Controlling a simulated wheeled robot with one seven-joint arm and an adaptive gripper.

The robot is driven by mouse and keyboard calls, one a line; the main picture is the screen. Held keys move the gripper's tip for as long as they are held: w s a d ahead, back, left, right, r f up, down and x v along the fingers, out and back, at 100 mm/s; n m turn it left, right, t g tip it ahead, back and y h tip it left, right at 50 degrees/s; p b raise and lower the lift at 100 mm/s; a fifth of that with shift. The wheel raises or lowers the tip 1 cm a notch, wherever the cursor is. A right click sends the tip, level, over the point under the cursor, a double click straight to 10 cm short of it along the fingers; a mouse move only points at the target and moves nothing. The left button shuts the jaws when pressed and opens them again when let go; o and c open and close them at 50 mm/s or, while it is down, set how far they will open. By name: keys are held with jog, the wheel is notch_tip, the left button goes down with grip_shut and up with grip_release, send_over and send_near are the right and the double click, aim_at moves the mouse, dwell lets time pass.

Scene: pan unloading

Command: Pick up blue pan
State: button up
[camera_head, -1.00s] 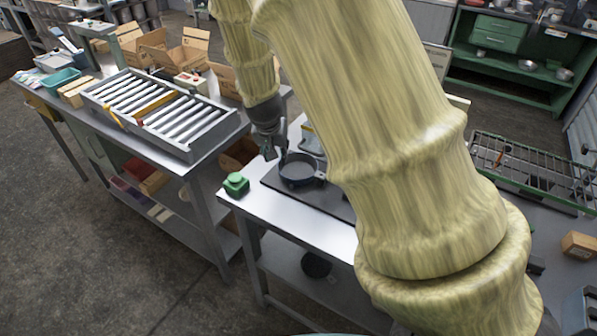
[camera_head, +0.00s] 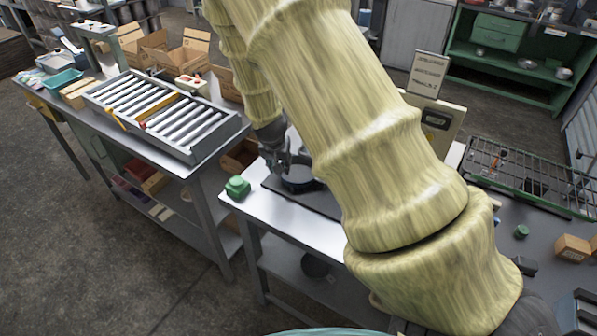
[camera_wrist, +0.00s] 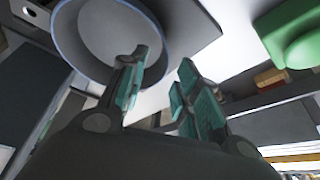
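The blue pan (camera_head: 297,184) sits on a dark mat (camera_head: 320,202) on the metal table, partly hidden by my arm in the head view. In the wrist view, the pan (camera_wrist: 100,25) shows as a grey disc with a blue rim at the upper left. My gripper (camera_head: 280,168) is just above the pan's left side in the head view. In the wrist view, its two teal-padded fingers (camera_wrist: 165,75) are apart with nothing between them. The left finger overlaps the pan's rim in the picture; I cannot tell whether they touch. The pan's handle is not visible.
A green object (camera_head: 237,187) stands at the table's left corner, close to the mat; it also shows in the wrist view (camera_wrist: 292,35). A roller tray (camera_head: 165,112) lies on the left table. A wire rack (camera_head: 530,175) stands at the right.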

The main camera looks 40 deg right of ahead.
jog(key=shift+x, duration=1)
jog(key=shift+c, duration=0.5)
grip_shut()
jog(key=shift+r, duration=0.15)
